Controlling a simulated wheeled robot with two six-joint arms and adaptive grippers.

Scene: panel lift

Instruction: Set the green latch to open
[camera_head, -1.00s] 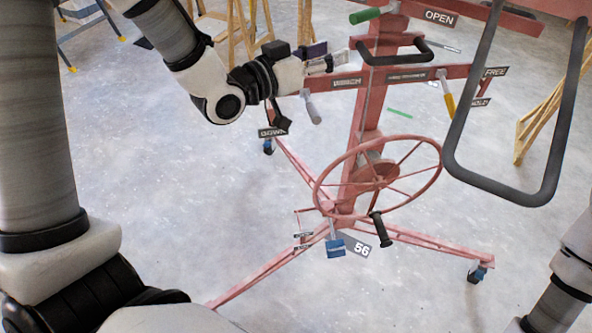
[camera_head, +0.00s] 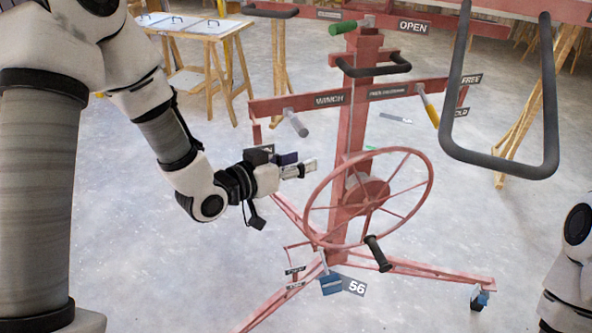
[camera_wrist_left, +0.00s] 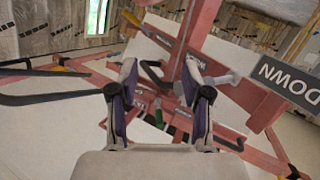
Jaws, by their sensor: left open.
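The green latch handle (camera_head: 343,28) sticks out to the left at the top of the red lift's post, beside the OPEN sign (camera_head: 413,26). A small green piece (camera_wrist_left: 159,118) also shows between the fingers in the left wrist view, probably the same handle. My left gripper (camera_head: 308,167) is below the WINCH crossbar and left of the post, well below the latch. In the left wrist view its two fingers (camera_wrist_left: 160,80) are apart with nothing held between them. My right gripper is outside the view; only part of that arm shows at the right edge.
The red handwheel (camera_head: 400,205) stands just right of my left gripper. A grey lever (camera_head: 295,122) and a yellow-handled lever (camera_head: 428,106) hang from the crossbar. A dark looped bar (camera_head: 460,100) is at the right. A DOWN sign (camera_wrist_left: 290,82) shows in the wrist view.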

